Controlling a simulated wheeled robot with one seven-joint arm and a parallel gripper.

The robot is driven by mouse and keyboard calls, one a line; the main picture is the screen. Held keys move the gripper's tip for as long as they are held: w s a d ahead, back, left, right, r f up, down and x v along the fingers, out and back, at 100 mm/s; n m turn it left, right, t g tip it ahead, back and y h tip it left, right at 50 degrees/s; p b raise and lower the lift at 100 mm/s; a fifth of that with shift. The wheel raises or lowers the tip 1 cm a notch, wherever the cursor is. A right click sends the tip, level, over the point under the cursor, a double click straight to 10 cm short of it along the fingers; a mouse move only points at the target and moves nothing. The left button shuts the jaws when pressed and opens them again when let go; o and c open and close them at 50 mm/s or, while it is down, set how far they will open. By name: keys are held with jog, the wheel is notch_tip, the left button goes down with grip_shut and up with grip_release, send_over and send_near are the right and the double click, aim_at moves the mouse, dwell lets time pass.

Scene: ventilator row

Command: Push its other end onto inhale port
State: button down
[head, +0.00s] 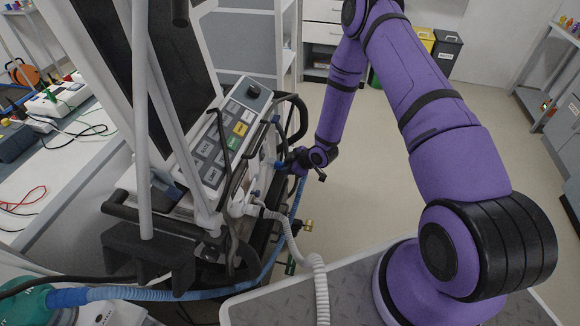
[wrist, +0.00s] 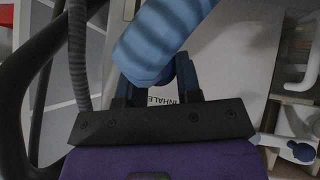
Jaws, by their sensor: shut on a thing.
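In the wrist view my gripper (wrist: 154,84) is shut on a blue corrugated hose (wrist: 158,38), which slants up to the right between the dark fingers. The word INHALE (wrist: 162,99) shows on a pale surface just behind the fingers. The inhale port itself and the hose's end are hidden by the hose and gripper. In the head view my gripper (head: 282,164) is at the side of the ventilator (head: 222,140), low beside its control panel. The blue hose (head: 290,225) hangs down from there and runs left along the bottom to a teal part (head: 25,303).
A white corrugated hose (head: 318,280) hangs near the ventilator's front. Black handles and rails (head: 296,115) stand close to my gripper. A white fitting with a blue end (wrist: 300,151) shows at lower right in the wrist view. Floor to the right is clear.

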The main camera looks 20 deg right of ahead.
jog(key=shift+w+a, duration=0.35)
jog(key=shift+a, duration=0.2)
dwell(0.9)
jog(key=c, duration=0.7)
grip_release()
